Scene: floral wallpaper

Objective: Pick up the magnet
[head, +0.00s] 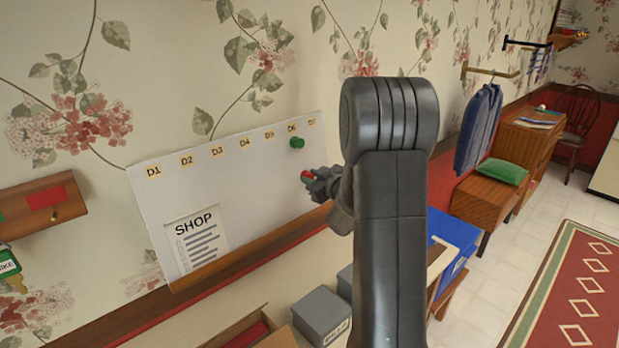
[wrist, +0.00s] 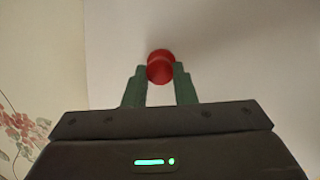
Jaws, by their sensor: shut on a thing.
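The red magnet (wrist: 160,66) is between the two green fingertips of my gripper (wrist: 160,86) in the wrist view, and the gripper is shut on it. In the head view the magnet (head: 307,176) shows as a small red spot at the tip of my gripper (head: 314,178), in front of the right part of the white board (head: 245,200). I cannot tell whether the magnet still touches the board. A green magnet (head: 297,142) is on the board above and slightly left, below the D6 label.
A SHOP list (head: 195,240) is on the board's lower left. A wooden ledge (head: 240,256) runs under the board. Grey boxes (head: 321,312) and a blue box (head: 452,262) stand below, on the right. My arm hides part of the middle.

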